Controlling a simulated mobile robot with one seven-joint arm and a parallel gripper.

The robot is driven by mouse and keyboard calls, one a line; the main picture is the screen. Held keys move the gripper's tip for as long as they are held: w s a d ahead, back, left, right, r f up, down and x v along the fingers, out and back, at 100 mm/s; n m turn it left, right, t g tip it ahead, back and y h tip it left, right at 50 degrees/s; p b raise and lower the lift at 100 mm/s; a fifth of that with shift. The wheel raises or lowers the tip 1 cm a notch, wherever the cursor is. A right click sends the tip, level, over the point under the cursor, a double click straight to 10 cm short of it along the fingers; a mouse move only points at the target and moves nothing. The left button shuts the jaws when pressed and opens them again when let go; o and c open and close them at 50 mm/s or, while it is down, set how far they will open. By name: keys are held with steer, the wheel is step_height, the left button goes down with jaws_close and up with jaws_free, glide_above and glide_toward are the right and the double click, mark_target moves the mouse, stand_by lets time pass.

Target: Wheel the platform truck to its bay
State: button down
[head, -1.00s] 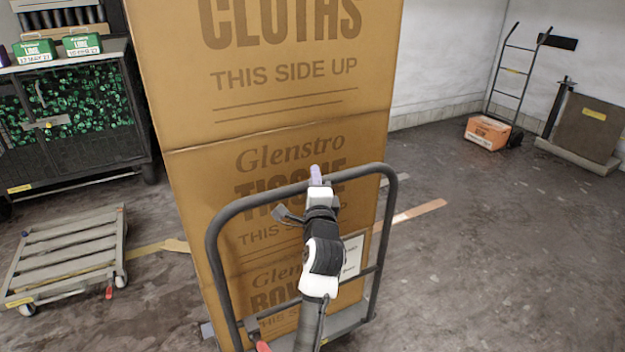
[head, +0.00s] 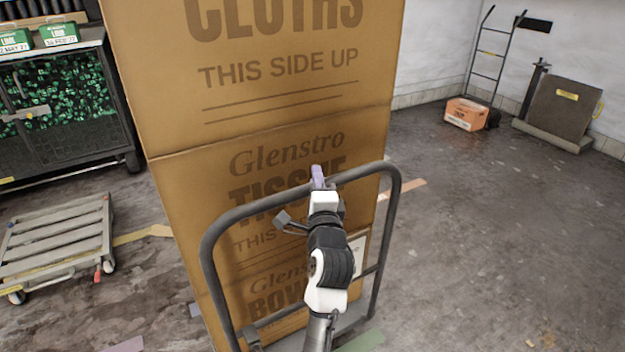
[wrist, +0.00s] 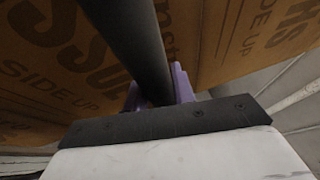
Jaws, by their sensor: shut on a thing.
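The platform truck's dark handle frame (head: 210,250) stands upright in front of me in the head view. Its deck is mostly hidden under a tall stack of brown cartons (head: 290,110), which rises past the top of the picture. My gripper (head: 317,178) is shut on the handle's top bar near its middle. In the wrist view the dark bar (wrist: 135,45) runs between my purple fingers (wrist: 180,85). The cartons stand just beyond the bar. Tape strips (head: 146,235) on the floor show beside and beyond the truck; whether they mark its bay I cannot tell.
A low slatted dolly (head: 60,240) stands at left, near a dark cage cart (head: 70,120) with green boxes on top. At back right are a hand truck (head: 490,60), an orange box (head: 466,114) and a platform scale (head: 555,115).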

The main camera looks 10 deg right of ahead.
steer(key=shift+d+r, duration=0.1)
steer(key=shift+r, duration=0.3)
steer(key=c, duration=1.2)
jaws_free()
steer(key=shift+o, duration=0.2)
steer(key=shift+f, duration=0.2)
steer(key=shift+s+f, duration=0.1)
steer(key=shift+f, duration=0.05)
